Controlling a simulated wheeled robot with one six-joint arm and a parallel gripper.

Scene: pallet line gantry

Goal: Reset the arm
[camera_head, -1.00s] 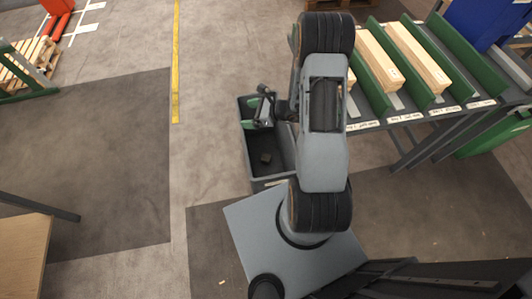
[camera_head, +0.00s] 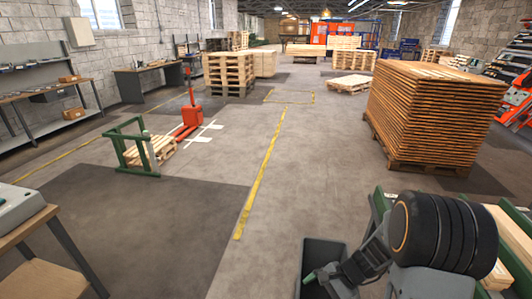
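My arm shows at the lower right, cut off by the bottom edge. My gripper (camera_head: 322,276) is low over a dark grey bin (camera_head: 312,254), with one green fingertip visible at its left. The other finger is not clear, so I cannot tell how far apart the fingers are. I see nothing between them. Most of the bin's inside is out of frame or behind the gripper.
Light timber (camera_head: 508,232) lies in the green-sided rack at right, close to my arm. A large plank stack (camera_head: 430,115) stands behind it. A red pallet truck (camera_head: 192,116) and green frame (camera_head: 133,145) are at left. The middle floor is clear.

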